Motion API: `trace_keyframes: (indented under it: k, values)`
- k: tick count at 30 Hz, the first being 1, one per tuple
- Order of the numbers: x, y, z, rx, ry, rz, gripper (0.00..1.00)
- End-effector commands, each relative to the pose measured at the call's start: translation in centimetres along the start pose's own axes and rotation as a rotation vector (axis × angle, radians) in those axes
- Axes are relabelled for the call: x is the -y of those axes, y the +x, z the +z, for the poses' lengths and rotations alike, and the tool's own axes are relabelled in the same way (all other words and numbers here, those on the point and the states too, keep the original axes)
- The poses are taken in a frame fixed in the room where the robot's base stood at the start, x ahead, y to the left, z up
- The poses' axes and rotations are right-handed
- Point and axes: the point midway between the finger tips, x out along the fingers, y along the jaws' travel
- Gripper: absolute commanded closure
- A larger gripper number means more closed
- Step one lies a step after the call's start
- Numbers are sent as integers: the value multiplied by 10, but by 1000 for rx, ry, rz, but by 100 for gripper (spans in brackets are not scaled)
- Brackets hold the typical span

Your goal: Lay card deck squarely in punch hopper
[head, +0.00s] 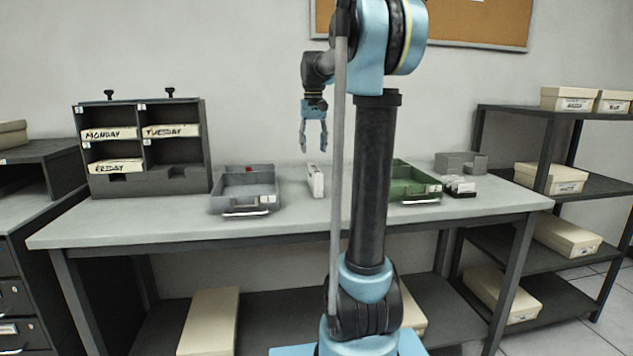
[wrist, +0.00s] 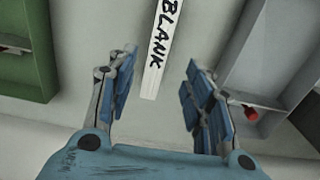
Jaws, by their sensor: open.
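A narrow white block (head: 315,180), seen nearly end-on, stands on the table between two trays. In the wrist view its strip (wrist: 152,85) reads BLANK. My gripper (head: 313,148) is open and empty, pointing down above the block. In the wrist view the fingers (wrist: 160,60) are spread on either side of the strip, apart from it. Card decks labelled MONDAY (head: 108,133), TUESDAY (head: 171,131) and FRIDAY (head: 116,166) lie in the dark rack (head: 145,184); its lower right slot looks empty. I cannot tell which thing is the punch hopper.
A grey tray (head: 243,209) with a red part stands left of the block. A green tray (head: 415,198), partly behind my arm, stands to the right. A small grey holder (head: 460,163) and white cards (head: 461,186) are farther right. Shelves (head: 560,186) with boxes flank the table.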

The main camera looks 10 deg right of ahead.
Motion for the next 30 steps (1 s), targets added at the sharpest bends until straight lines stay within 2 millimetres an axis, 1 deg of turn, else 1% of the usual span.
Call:
trace_keyframes:
  k: [1,6,14,21,24,30]
  values:
    - [1,10,0,0,-1,0,53]
    - [1,33,0,0,-2,0,53]
    - [0,49,0,0,-1,0,53]
    - [-2,80,1,0,-1,0,53]
    - [-2,90,1,0,-1,0,53]
    - [-2,96,1,0,-1,0,53]
